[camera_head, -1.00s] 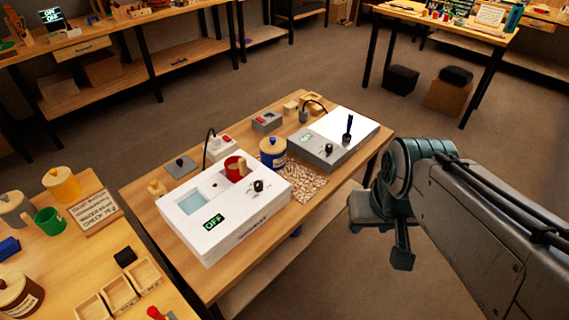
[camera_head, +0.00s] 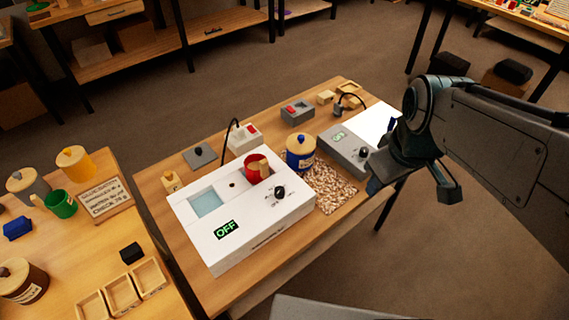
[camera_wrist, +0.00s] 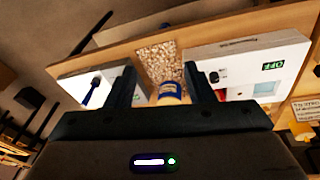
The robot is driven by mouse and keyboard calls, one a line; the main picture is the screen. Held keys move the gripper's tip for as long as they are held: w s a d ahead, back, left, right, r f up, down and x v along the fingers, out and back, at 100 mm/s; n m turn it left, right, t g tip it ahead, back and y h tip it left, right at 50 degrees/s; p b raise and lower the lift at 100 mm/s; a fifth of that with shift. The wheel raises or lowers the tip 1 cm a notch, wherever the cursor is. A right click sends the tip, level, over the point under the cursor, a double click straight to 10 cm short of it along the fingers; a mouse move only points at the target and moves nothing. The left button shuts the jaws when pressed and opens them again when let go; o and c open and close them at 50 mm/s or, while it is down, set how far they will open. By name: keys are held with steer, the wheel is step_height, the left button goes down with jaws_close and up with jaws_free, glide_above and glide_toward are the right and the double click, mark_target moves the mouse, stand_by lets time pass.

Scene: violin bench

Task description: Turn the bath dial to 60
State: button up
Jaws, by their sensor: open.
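The bath is a white box (camera_head: 248,238) with a water well (camera_head: 206,203) and a display reading OFF (camera_head: 227,229). Its black dial (camera_head: 280,192) is on the top at the right; its markings are too small to read. A red pot (camera_head: 257,170) sits in the bath's rear opening. My gripper (camera_head: 415,190) is open and empty, to the right of the bath and apart from it, near the table's right side. In the wrist view the bath (camera_wrist: 240,55) is right of the fingers, with its dial (camera_wrist: 214,77) just beyond the right finger.
A blue pot (camera_head: 300,153) stands beside a speckled mat (camera_head: 330,188). Small blocks and a grey box (camera_head: 297,112) are at the back. A second table (camera_head: 75,255) is at left.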

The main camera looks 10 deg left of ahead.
steer(key=w+a+f+n+g, duration=0.1)
steer(key=w+a+f+n, duration=0.1)
steer(key=w+a+n, duration=0.7)
steer(key=n+g+b, duration=0.1)
steer(key=n+g, duration=0.1)
steer(key=n, duration=1.3)
glide_toward(279, 190)
steer(key=shift+m, duration=0.3)
step_height(279, 190, down, 9)
steer(key=shift+a+r+p, duration=0.1)
steer(key=shift+p, duration=0.3)
steer(key=c, duration=1)
